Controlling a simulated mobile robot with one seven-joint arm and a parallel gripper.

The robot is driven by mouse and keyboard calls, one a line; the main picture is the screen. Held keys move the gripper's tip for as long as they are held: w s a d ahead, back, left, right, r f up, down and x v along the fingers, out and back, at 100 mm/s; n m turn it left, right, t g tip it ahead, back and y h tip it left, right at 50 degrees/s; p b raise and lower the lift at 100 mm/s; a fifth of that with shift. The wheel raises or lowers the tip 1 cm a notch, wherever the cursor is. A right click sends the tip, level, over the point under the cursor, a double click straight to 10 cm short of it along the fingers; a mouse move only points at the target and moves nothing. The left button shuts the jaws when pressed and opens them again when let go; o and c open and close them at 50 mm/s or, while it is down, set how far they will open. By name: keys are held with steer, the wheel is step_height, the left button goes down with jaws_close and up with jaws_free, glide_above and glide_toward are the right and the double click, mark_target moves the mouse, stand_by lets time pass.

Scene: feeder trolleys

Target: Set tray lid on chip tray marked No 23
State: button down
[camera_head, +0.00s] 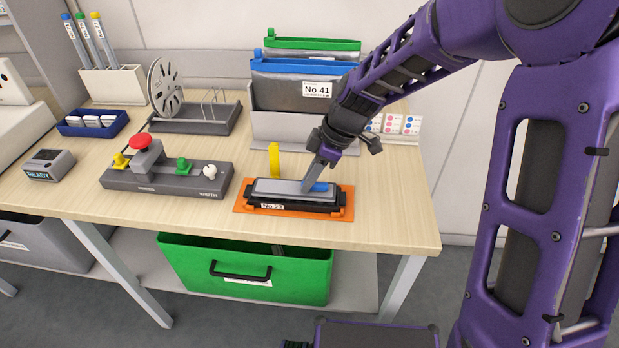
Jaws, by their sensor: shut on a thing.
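The chip tray (325,211) is black, with a white label (272,206) that reads No 23 on its front. It sits in an orange holder (347,212) near the front right of the bench. The grey tray lid (275,187), with a blue part (320,187) toward its right end, lies flat over the tray. My gripper (312,185) reaches down from the upper right and is shut on the lid near this blue part. The fingers hide part of the lid. I cannot tell whether the lid rests fully on the tray or sits slightly above it.
A yellow upright piece (274,159) stands just behind the tray. A grey button box (165,180) is to the left. A grey bin (290,128) with pouches, one marked No 41, stands behind. A green drawer bin (245,270) is below the bench. The right bench corner is clear.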

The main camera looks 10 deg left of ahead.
steer(key=shift+f, duration=0.1)
stand_by(0.3)
steer(key=shift+f+b, duration=0.45)
steer(key=shift+b, duration=0.05)
steer(key=c, duration=0.7)
jaws_free()
steer(key=shift+c, duration=0.2)
steer(key=shift+p+v, duration=1.9)
steer(key=shift+v, duration=1.15)
